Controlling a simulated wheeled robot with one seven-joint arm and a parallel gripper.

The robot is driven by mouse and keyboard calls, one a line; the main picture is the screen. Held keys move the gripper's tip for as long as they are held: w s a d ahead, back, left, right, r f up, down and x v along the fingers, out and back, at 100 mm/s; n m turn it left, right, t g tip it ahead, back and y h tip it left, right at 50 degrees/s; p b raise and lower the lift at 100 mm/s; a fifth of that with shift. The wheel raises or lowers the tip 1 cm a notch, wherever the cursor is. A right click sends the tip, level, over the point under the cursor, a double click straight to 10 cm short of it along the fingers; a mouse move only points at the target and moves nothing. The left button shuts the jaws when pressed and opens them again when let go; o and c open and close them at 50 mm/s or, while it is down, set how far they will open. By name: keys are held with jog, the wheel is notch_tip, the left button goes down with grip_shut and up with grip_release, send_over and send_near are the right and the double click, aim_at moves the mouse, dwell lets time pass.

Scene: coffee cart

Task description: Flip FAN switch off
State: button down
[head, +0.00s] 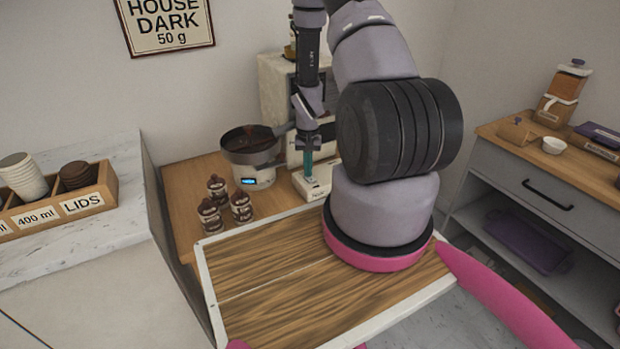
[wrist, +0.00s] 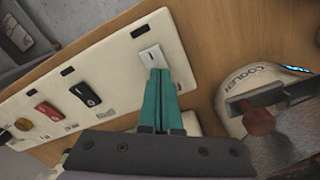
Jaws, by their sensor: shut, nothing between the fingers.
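My gripper (wrist: 157,72) is shut and empty, with its teal fingers pressed together. In the wrist view the fingertips are at the lower edge of a white rocker switch (wrist: 150,55) on a cream panel (wrist: 120,62); I cannot tell if they touch it. I cannot read a FAN label, and the white switch's position is unclear. In the head view my gripper (head: 308,165) points down over the panel's near end (head: 316,188).
A round cooler (wrist: 232,97) is right of the fingers in the wrist view; in the head view the cooler (head: 248,176) carries a dark pan (head: 251,146). Several brown jars (head: 217,188) stand in front of it. The wood-topped tray (head: 290,290) nearer me is clear.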

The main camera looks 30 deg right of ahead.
notch_tip(320, 180, up, 7)
dwell(0.8)
jog(key=shift+r, duration=0.1)
dwell(0.4)
jog(key=s+a+r+t, duration=0.1)
jog(key=a+r+t, duration=0.15)
jog(key=r, duration=1.05)
jog(key=a+r+t, duration=0.1)
jog(key=a+r, duration=0.2)
jog(key=r, duration=1.1)
jog(key=s+a+r+t+y, duration=0.1)
jog(key=s+a+r, duration=0.3)
jog(key=s+r, duration=0.5)
jog(key=s+a+r+n+t+y, duration=0.1)
jog(key=s+a+r, duration=0.3)
jog(key=s+r, duration=0.4)
jog(key=shift+s+r+t, duration=0.35)
jog(key=shift+s+t, duration=0.5)
jog(key=shift+n, duration=0.3)
